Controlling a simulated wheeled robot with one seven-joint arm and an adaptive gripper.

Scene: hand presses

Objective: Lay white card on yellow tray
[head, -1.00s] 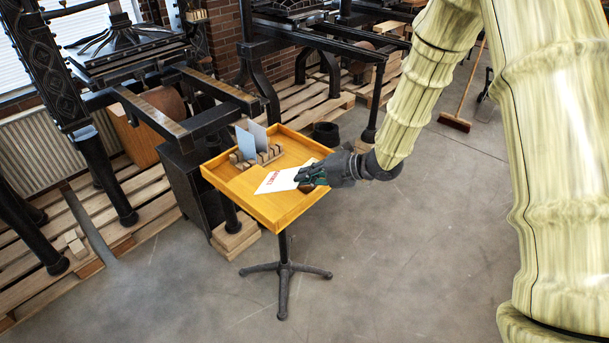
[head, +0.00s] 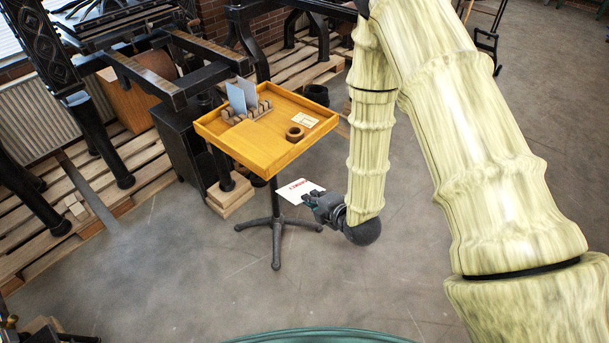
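The white card (head: 297,191) has red lettering and is held out to the left of my gripper (head: 314,199). My gripper appears shut on its right edge; the fingertips are small and dark in this view. The yellow tray (head: 268,172) sits on a black stand, and the card appears just beyond its front right side in the picture, lower than the rim and overlapping the view of the stand's post. I cannot tell the exact distance between card and tray.
In the tray are a wooden rack (head: 259,111) holding grey-blue cards (head: 241,97), a brown ring (head: 294,134) and a small pale card (head: 305,119). The tray's front middle is bare. Black presses (head: 170,60) stand behind. Open grey floor (head: 200,280) lies in front.

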